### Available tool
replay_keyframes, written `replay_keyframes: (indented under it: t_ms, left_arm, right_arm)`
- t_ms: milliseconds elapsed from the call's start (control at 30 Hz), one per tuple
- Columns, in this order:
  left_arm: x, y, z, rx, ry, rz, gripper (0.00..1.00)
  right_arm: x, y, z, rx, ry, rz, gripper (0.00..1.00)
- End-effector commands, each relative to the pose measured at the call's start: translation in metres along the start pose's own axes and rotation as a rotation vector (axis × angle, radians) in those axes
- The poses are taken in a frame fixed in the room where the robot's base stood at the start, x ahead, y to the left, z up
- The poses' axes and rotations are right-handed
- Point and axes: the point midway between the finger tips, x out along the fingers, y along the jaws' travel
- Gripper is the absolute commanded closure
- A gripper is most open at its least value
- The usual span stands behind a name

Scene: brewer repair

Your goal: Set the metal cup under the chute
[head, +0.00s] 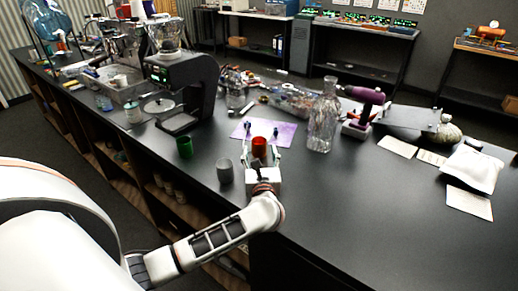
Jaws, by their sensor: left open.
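A grey cup (225,172), which looks like the metal cup, stands upright near the counter's front edge. My left gripper (260,153) is open, to the right of the grey cup and apart from it. A red cup (259,147) shows between its fingers; I cannot tell whether they touch it. A black grinder (193,84) with a clear hopper (167,36) stands farther back on the left, a round pan at its front. The chute itself is too small to make out. My right gripper is not in view.
A green cup (184,147) stands left of the grey cup. A purple sheet (280,134) lies behind the red cup. A tall glass bottle (323,117) and a purple device (364,108) stand to the right. The counter's right front (370,215) is clear.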

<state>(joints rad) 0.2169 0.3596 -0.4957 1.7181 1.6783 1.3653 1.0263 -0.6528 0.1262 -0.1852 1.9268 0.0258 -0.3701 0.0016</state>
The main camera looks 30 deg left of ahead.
Motion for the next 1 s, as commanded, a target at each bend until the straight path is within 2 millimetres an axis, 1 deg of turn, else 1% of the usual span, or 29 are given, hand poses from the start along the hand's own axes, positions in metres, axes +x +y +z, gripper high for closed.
replay_keyframes:
  t_ms: [200, 300, 400, 600, 633, 667, 700, 767, 800, 867, 900, 1000]
  left_arm:
    - [0.032, 0.001, 0.002, 0.003, -0.003, 0.002, 0.45]
    - [0.042, 0.0, 0.002, 0.002, -0.002, 0.001, 0.45]
    - [0.046, 0.0, 0.001, 0.001, -0.001, 0.0, 0.45]
    - [0.046, 0.0, 0.001, 0.001, -0.001, 0.001, 0.45]
    - [0.046, 0.0, 0.001, 0.0, -0.001, 0.001, 0.5]
    - [0.046, 0.0, 0.001, 0.001, -0.001, 0.001, 0.58]
    - [0.046, 0.0, 0.001, 0.0, -0.001, 0.001, 0.68]
    - [0.046, 0.0, 0.001, 0.0, -0.001, 0.001, 0.84]
    - [0.046, 0.0, 0.001, 0.0, -0.001, 0.001, 0.87]
    - [0.046, 0.0, 0.001, 0.0, -0.001, 0.001, 0.87]
    - [0.046, 0.0, 0.001, 0.0, -0.001, 0.001, 0.9]
    - [0.046, 0.0, 0.001, 0.0, -0.001, 0.001, 0.9]
  right_arm:
    - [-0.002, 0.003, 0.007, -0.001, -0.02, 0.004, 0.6]
    - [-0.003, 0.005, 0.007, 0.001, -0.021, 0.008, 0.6]
    - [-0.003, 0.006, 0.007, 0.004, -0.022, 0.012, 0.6]
    - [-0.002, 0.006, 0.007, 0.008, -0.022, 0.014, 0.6]
    - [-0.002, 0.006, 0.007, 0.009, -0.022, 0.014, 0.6]
    - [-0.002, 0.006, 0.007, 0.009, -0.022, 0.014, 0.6]
    - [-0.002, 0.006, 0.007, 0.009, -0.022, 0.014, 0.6]
    - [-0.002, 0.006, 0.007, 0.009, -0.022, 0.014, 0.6]
    - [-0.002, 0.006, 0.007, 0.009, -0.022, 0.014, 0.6]
    - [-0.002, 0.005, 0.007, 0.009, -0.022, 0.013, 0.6]
    - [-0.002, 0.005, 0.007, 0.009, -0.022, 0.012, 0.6]
    - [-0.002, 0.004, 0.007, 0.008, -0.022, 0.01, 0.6]
